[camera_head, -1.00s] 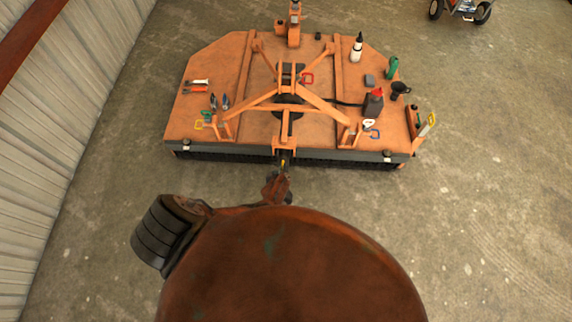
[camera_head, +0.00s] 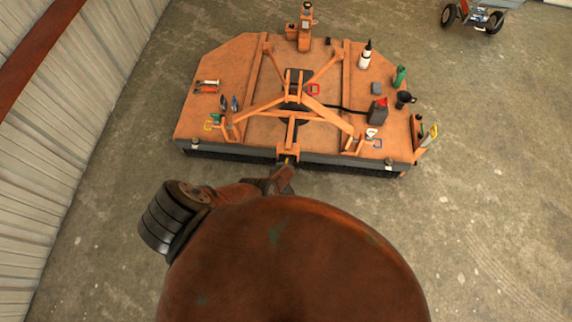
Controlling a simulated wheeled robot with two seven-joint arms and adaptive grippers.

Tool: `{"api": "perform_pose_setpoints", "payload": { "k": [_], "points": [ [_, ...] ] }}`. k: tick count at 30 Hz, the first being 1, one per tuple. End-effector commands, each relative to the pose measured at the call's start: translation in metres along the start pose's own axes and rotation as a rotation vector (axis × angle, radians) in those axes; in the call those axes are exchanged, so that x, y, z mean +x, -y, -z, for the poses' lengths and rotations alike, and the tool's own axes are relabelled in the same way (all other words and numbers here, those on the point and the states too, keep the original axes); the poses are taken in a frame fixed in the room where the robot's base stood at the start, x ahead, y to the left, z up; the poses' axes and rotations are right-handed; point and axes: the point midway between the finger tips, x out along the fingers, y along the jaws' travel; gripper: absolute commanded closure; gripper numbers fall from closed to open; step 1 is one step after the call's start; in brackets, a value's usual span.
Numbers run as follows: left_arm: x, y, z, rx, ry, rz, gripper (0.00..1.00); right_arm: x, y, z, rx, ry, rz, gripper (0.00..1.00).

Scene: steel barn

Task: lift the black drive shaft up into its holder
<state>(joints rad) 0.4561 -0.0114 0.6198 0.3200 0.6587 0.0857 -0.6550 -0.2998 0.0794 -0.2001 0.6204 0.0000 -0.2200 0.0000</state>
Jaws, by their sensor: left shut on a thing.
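The mower deck (camera_head: 222,75) is wide and orange, with an A-shaped frame (camera_head: 265,103) on top. A small orange bracket (camera_head: 288,150) stands at the middle of its near edge. I take this bracket as the holder, but its shape is hard to tell. My left gripper (camera_head: 285,166) is just below this bracket, seen from above, and it is shut. Whether the shaft touches the bracket cannot be told. My right gripper is not in view.
A ribbed wall (camera_head: 60,150) runs along the left.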

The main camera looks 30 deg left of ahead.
Motion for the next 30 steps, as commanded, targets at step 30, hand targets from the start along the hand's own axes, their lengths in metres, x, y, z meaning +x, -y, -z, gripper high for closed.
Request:
{"api": "perform_pose_setpoints", "payload": {
  "k": [30],
  "points": [
    [-0.004,-0.011,0.001,-0.008,-0.008,-0.022,0.73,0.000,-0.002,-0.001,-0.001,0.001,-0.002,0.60]
  ]
}}
